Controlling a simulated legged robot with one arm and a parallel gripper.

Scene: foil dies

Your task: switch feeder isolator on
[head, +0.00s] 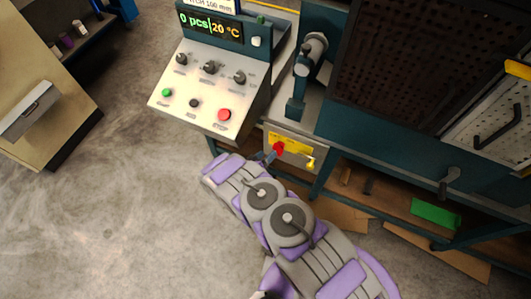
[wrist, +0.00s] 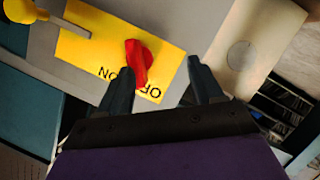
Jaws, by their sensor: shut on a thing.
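The feeder isolator is a red rotary handle (head: 278,148) on a yellow plate (head: 291,142) on the grey box under the control console. In the wrist view the red handle (wrist: 138,63) stands between my fingers, close to the left one. Its lower end points near the "OF…" lettering on the yellow plate (wrist: 85,50); an "ON" label is to its left, upside down. My gripper (head: 268,156) is at the handle and shut on it; it also shows in the wrist view (wrist: 157,68). Exact finger contact is hard to see.
A yellow lever (head: 310,162) sits right of the handle. Above is the console (head: 205,90) with knobs, a green button and a red button (head: 224,115). A bench leg and shelf with a green box (head: 436,214) lie right. Floor at left is clear.

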